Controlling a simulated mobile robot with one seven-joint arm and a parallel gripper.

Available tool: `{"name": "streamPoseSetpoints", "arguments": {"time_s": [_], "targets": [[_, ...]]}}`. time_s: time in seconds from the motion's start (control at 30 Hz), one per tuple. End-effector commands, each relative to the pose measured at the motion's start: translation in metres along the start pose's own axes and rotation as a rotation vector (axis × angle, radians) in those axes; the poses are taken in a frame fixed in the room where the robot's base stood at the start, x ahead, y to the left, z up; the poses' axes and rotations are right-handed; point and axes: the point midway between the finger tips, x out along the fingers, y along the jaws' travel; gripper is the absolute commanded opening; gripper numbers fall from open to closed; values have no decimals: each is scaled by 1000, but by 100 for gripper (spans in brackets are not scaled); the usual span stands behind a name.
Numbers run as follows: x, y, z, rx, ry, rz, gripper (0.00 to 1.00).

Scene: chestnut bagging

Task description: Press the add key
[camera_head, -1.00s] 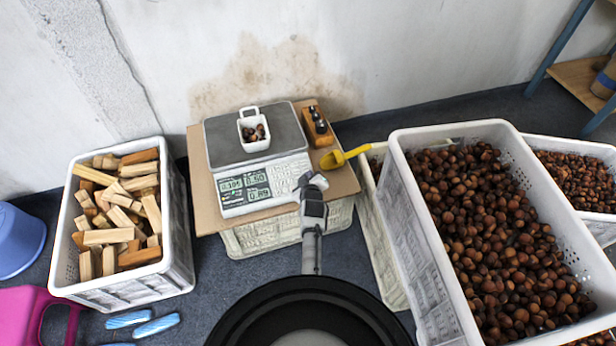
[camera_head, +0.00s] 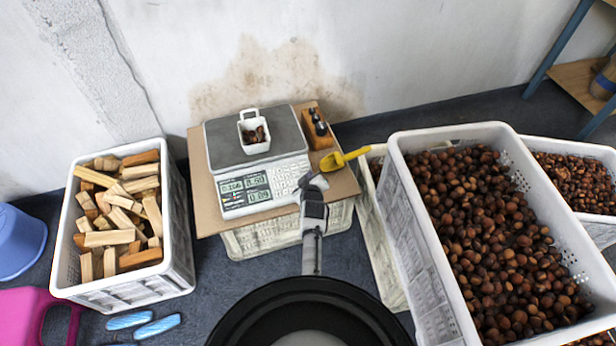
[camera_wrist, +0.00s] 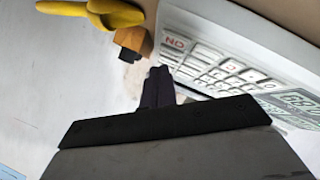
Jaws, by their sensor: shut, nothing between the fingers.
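The white weighing scale (camera_head: 262,190) stands on a board over a crate, with its grey keypad (camera_head: 291,176) at the right of its front panel. It also shows in the wrist view, where the keypad (camera_wrist: 225,68) lies to the right. My gripper (camera_head: 313,183) is at the keypad's right edge, and its fingers are shut and empty. In the wrist view my dark fingertips (camera_wrist: 159,82) sit beside the keys near the scale's edge. I cannot tell whether they touch a key, or which key is the add key. A white basket (camera_head: 253,132) with a few chestnuts stands on the scale's pan.
A yellow scoop (camera_head: 345,157) and a wooden block with dark-handled tools (camera_head: 318,128) lie right of the scale. A crate of wood pieces (camera_head: 178,262) stands left. A large crate of chestnuts (camera_head: 432,270) stands right.

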Motion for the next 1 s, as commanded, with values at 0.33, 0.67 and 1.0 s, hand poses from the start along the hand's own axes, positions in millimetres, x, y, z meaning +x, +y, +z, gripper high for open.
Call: {"name": "streamPoseSetpoints", "arguments": {"time_s": [0.33,0.67,1.0], "targets": [[-1,1,-1,0,-1,0,0],[-21,16,-17,2,-1,0,0],[-36,26,-25,0,-1,-1,0]]}}
